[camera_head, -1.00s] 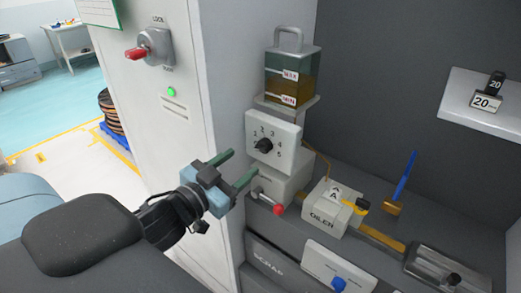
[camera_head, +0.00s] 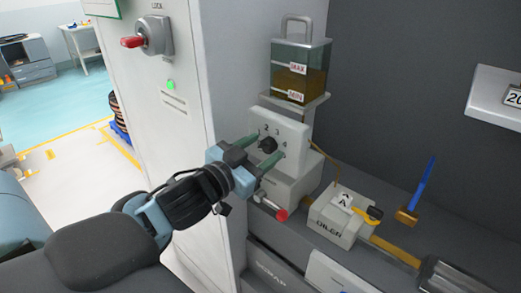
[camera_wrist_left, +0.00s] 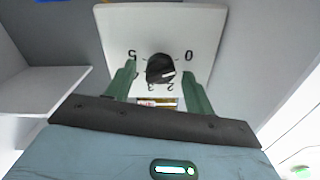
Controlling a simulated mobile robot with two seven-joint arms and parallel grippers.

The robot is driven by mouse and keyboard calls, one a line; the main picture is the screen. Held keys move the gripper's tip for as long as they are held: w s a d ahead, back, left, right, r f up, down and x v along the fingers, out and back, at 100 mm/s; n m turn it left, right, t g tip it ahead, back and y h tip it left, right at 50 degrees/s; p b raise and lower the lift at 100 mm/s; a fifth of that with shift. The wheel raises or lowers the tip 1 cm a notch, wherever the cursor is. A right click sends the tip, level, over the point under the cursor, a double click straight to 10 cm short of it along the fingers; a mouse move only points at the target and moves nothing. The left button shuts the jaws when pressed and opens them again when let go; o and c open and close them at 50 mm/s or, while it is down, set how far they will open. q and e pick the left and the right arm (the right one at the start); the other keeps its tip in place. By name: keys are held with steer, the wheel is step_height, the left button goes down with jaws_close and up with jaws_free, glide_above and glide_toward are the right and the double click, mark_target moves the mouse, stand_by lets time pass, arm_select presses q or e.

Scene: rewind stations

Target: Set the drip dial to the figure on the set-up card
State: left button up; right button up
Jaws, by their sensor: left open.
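The drip dial is a black knob (camera_head: 267,145) on a white plate (camera_head: 297,128) with printed figures, below the oil tank. My left gripper (camera_head: 265,149) is open, with one green finger on each side of the knob. In the left wrist view the knob (camera_wrist_left: 160,67) sits between the open fingers (camera_wrist_left: 159,75), with gaps beside it. The plate is upside down there; 0, 5, 3 and 2 show, and other figures are hidden. A white mark on the knob lies toward the lower right in that view. A green-edged sheet (camera_head: 103,8) is cut off at the top left; no figure on it is readable.
The oil tank (camera_head: 300,72) with MAX and MIN labels stands above the dial. A red-tipped lever (camera_head: 281,214) and the oiler box (camera_head: 335,213) are close below. A white cabinet (camera_head: 176,130) with a red lock handle (camera_head: 133,42) is to the left.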

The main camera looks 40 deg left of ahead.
arm_select(q)
steer(key=shift+c, duration=0.4)
arm_select(e)
steer(key=shift+s+f, duration=0.2)
